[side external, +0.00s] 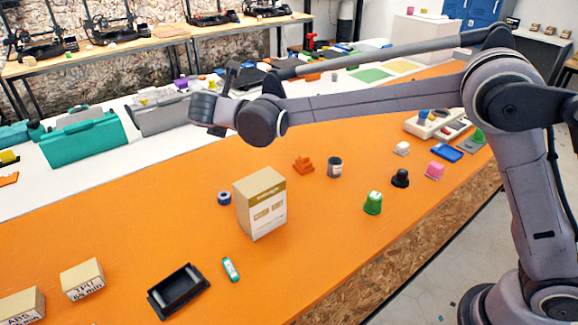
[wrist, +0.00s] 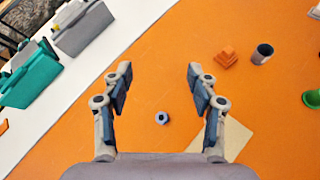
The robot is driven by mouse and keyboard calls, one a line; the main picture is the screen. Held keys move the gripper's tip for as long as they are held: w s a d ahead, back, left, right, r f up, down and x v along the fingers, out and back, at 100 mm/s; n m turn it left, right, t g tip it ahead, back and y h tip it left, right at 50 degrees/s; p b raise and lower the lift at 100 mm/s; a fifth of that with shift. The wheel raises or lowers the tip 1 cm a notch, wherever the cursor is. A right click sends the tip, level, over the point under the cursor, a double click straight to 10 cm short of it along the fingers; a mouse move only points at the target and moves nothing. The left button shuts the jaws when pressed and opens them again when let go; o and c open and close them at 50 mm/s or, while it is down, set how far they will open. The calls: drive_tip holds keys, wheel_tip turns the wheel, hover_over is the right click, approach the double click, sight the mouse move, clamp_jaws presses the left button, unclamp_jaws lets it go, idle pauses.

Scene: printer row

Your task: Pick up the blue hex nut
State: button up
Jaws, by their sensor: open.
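The blue hex nut (side external: 224,198) lies on the orange table, just left of a tall cardboard box in the side view.
The tall cardboard box (side external: 261,205) stands close beside the nut; its top (wrist: 236,140) shows near the right finger. An orange stepped piece (side external: 303,166), a dark grey cup (side external: 335,168) and a green cup (side external: 373,203) stand to the right. A black tray (side external: 158,306) lies in front.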

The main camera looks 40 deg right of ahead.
drive_tip(key=w+a+f+n+t, duration=0.1)
drive_tip(key=w+a+f+n, duration=0.25)
drive_tip(key=a, duration=0.25)
drive_tip(key=h, duration=0.1)
hover_over(224, 196)
drive_tip(key=s+a, duration=0.2)
wheel_tip(224, 196, down, 14)
drive_tip(key=shift+d+f, duration=0.15)
drive_tip(key=shift+f, duration=2.35)
wheel_tip(224, 196, down, 2)
drive_tip(key=shift+f, duration=0.15)
drive_tip(key=shift+x, duration=1.1)
drive_tip(key=shift+w+d+f, duration=0.25)
drive_tip(key=shift+w+f, duration=0.05)
drive_tip(key=shift+f, duration=0.05)
drive_tip(key=c, duration=1)
